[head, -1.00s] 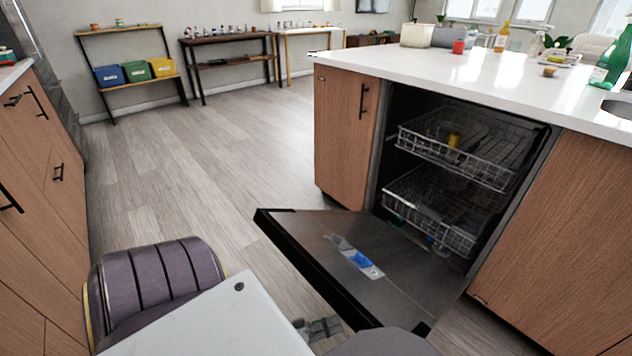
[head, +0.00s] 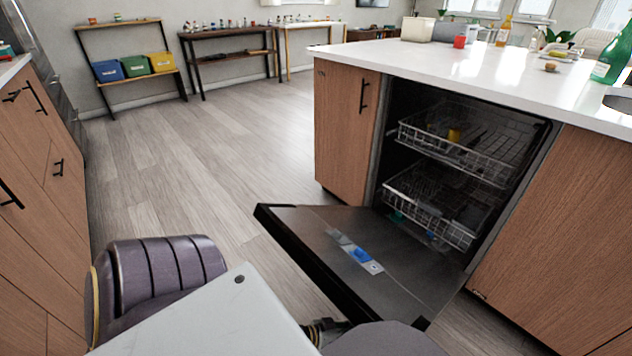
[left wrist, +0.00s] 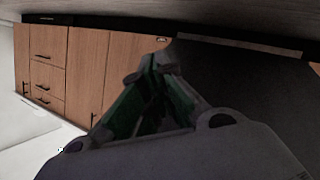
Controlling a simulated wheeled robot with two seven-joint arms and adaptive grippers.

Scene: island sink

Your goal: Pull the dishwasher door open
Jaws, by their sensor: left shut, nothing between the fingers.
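The dishwasher door (head: 330,262) is folded far down, close to level, with its inner face up. The dishwasher cavity behind it stands open. In the left wrist view a broad dark panel (left wrist: 245,85), seemingly the door, fills the right side behind the fingers. My left gripper (left wrist: 158,65) is shut and empty, its fingertips near that panel's edge; I cannot tell whether they touch it. In the head view only a small part of what seems to be this gripper shows at the bottom, beside the door's near edge. My right gripper is not in view.
Wire racks (head: 455,145) sit inside the dishwasher. The white island counter (head: 470,65) above holds bottles and containers. Wooden cabinets (head: 40,200) line the left side. The floor (head: 200,150) between them and the island is clear.

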